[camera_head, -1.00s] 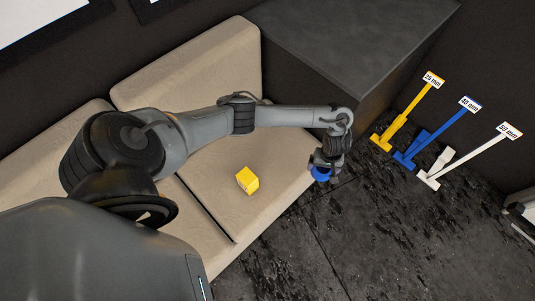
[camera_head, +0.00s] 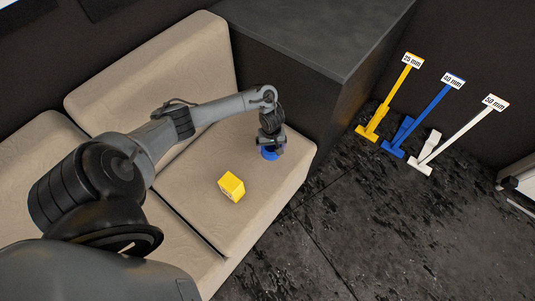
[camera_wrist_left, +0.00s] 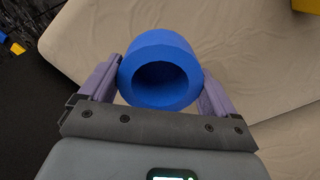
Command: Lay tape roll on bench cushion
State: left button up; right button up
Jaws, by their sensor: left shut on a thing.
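A blue tape roll (camera_head: 270,154) is held between the fingers of my left gripper (camera_head: 270,148). It also shows in the left wrist view (camera_wrist_left: 160,68), its round hole facing the camera and a finger on each side. The beige bench cushion (camera_head: 210,225) lies beneath the roll, which is over its right part near the dark box. I cannot tell whether the roll touches the cushion. My right gripper is not in view.
A yellow block (camera_head: 231,187) sits on the cushion, left of and nearer than the roll. A dark box (camera_head: 320,40) stands behind the bench's right end. Yellow (camera_head: 372,128), blue (camera_head: 400,138) and white (camera_head: 425,160) labelled stands are on the dark floor at right.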

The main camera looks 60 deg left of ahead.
aim_at(268, 150)
pick_arm(q)
jog(key=shift+s+a+f+b, duration=0.1)
jog(key=shift+a+f+b, duration=0.4)
jog(key=shift+a, duration=0.4)
notch_tip(268, 150, down, 4)
jog(key=b, duration=0.3)
jog(key=shift+f, duration=0.15)
jog(key=o, duration=0.8)
